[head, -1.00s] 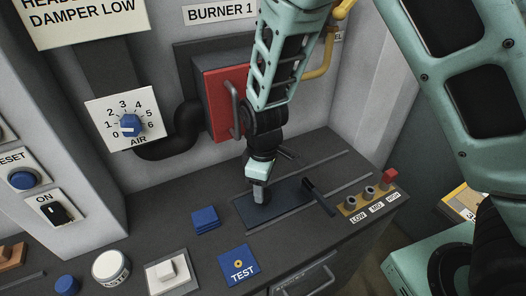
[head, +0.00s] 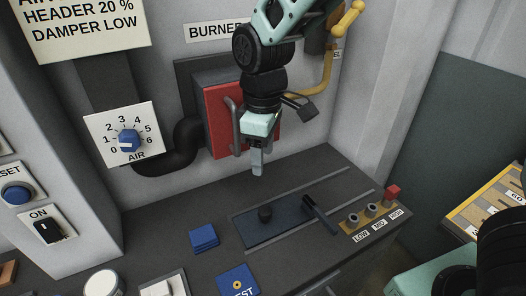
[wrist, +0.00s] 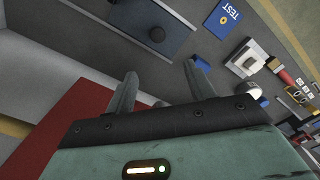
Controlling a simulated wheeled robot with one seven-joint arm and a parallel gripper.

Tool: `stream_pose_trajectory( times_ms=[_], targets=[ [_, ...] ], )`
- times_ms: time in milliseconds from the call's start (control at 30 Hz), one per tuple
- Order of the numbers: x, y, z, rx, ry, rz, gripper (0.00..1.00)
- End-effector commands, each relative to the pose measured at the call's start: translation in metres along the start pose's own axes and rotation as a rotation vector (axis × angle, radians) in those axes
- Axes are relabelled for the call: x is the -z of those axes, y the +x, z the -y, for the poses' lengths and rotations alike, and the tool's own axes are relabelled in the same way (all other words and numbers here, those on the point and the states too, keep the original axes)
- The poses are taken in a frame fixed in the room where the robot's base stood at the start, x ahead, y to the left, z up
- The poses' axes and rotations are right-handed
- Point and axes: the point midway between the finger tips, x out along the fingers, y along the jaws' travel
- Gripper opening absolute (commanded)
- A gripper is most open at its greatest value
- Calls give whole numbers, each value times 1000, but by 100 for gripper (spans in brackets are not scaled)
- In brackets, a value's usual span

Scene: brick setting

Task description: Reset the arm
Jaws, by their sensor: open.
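My gripper (head: 257,168) hangs above the console in the head view, pointing down in front of the red burner door (head: 222,112). Its two fingers (wrist: 158,95) stand apart with nothing between them in the wrist view. The gripper is clear of both.
An AIR dial (head: 129,141) is on the left wall. A yellow pipe (head: 327,75) runs at the back.

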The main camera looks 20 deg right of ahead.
Motion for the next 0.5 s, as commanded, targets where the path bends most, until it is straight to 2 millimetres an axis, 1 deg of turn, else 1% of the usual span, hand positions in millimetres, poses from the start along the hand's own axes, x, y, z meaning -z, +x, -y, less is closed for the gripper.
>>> stream_pose_trajectory(
  times_ms=[167, 267, 367, 400, 500],
  targets=[
    [0, 0, 0, 0, 0, 0, 54],
    [-6, -3, 14, 16, 21, -11, 54],
    [-23, -8, 50, 48, 78, -30, 54],
    [-32, -11, 68, 60, 106, -38, 54],
    [-61, -14, 109, 71, 180, -46, 54]
  ],
)
